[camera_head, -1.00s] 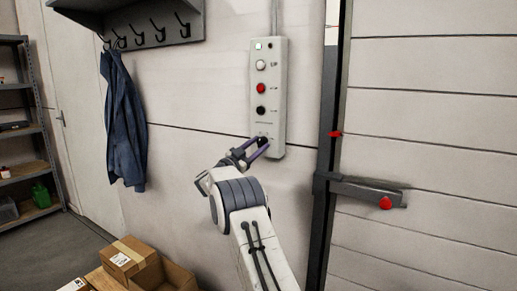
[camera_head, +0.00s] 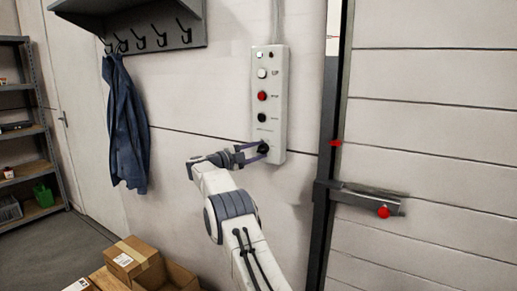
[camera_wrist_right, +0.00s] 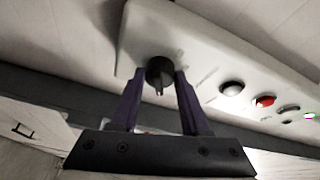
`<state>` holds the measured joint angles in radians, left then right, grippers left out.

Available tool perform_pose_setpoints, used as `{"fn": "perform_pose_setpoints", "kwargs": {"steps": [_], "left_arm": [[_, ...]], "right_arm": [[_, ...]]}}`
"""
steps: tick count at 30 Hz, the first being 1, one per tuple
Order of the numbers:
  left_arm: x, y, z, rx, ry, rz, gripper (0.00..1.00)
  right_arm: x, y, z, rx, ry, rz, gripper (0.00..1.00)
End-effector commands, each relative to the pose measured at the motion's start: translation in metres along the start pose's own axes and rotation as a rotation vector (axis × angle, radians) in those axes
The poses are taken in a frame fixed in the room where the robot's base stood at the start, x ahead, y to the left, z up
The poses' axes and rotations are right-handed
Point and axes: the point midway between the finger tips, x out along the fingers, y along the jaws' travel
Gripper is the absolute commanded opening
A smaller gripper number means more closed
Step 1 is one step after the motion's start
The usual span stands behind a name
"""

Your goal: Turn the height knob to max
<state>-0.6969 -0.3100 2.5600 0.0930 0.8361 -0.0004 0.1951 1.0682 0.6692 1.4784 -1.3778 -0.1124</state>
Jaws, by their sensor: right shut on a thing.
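The black height knob (camera_head: 263,148) sits at the bottom of a pale control box (camera_head: 276,132) on the wall. My right gripper (camera_head: 256,149) reaches it from the left. In the right wrist view the knob (camera_wrist_right: 159,73) lies between the two purple fingertips (camera_wrist_right: 156,82), and the gripper is shut on it. A pointer-like ridge on the knob points toward the gripper's palm there. The lettering by the knob is too small to read. My left gripper is out of view.
A door latch (camera_head: 365,198) is to the right. A blue jacket (camera_head: 126,130) hangs left. Cardboard boxes (camera_head: 134,258) stand below.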

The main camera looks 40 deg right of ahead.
Motion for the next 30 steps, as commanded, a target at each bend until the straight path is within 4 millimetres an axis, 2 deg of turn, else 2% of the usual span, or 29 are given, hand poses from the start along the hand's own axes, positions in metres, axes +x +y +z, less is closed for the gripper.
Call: {"fn": "perform_pose_setpoints", "kwargs": {"steps": [9,24,25,26,27,30], "left_arm": [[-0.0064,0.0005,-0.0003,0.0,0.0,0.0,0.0],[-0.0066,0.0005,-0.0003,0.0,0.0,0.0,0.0],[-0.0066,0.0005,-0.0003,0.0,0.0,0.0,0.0],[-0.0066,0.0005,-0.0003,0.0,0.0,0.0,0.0],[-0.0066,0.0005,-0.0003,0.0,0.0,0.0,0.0],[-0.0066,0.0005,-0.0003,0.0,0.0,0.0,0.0]], "right_arm": [[-0.0007,-0.0004,0.0005,0.092,-0.008,0.039,0.0],[-0.0007,0.0003,0.0005,0.106,-0.008,0.045,0.0],[-0.0007,0.0003,0.0005,0.106,-0.008,0.044,0.57],[-0.0006,0.0002,0.0005,0.106,-0.008,0.044,0.69],[-0.0006,0.0002,0.0004,0.105,-0.008,0.044,0.76],[-0.0003,0.0,0.0002,0.105,-0.008,0.044,0.76]]}}
